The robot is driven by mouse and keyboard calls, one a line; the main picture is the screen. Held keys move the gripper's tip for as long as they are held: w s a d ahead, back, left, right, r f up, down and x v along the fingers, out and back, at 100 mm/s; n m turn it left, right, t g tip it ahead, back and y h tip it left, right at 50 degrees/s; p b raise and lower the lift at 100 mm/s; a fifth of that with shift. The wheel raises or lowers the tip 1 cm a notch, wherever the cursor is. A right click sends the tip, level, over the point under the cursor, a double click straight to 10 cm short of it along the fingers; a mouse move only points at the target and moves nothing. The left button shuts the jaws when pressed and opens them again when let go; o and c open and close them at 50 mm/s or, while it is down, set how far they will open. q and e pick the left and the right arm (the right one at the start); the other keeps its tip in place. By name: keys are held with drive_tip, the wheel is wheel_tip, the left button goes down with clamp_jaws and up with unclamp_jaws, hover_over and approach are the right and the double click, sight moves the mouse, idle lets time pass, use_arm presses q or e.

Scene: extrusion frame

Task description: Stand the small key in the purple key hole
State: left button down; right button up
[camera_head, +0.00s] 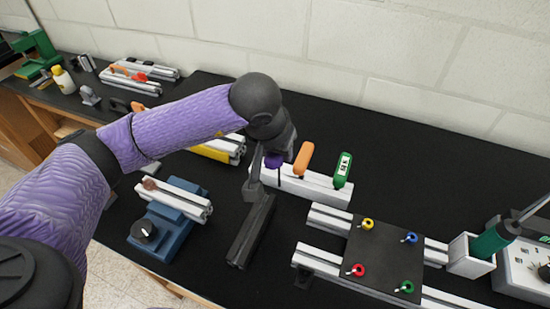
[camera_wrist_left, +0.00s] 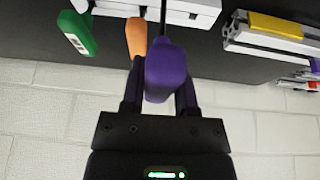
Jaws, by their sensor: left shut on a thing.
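The small key with the purple handle (camera_head: 273,160) is in my left gripper (camera_head: 280,152). In the left wrist view its purple handle (camera_wrist_left: 166,72) sits between the two dark fingers (camera_wrist_left: 159,95). Its thin dark shaft (camera_wrist_left: 163,16) points away from the gripper toward the white key holder. The white holder block (camera_head: 320,190) carries an orange-handled key (camera_head: 303,158) and a green-handled key (camera_head: 343,170), both standing in it. The purple key is at the block's left part. The purple hole is hidden, and I cannot tell whether the shaft tip is in it. My right gripper is not in view.
A dark grey tool (camera_head: 251,231) lies in front of the holder. A blue fixture (camera_head: 168,230) is at the left. A dark plate with coloured knobs (camera_head: 382,256) lies on rails at the right. The white wall (camera_head: 400,50) is behind; the back right table is clear.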

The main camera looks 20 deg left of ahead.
use_arm(q)
drive_tip(key=w+a+r+p, duration=0.1)
drive_tip(key=w+a+p, duration=0.4)
drive_tip(key=w, duration=0.1)
drive_tip(key=shift+w+a+r, duration=0.2)
drive_tip(key=shift+a, duration=0.05)
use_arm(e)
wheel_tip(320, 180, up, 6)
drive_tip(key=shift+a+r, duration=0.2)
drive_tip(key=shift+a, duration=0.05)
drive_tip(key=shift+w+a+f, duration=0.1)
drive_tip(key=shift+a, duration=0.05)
use_arm(q)
wheel_tip(320, 180, down, 4)
drive_tip(key=b, duration=0.4)
drive_tip(key=shift+f, duration=0.25)
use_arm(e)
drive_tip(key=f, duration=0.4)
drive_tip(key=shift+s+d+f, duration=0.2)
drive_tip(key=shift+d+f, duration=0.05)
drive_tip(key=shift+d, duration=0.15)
use_arm(q)
drive_tip(key=shift+b, duration=0.3)
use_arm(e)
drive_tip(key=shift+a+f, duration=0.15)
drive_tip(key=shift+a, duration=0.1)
use_arm(q)
drive_tip(key=shift+f, duration=0.15)
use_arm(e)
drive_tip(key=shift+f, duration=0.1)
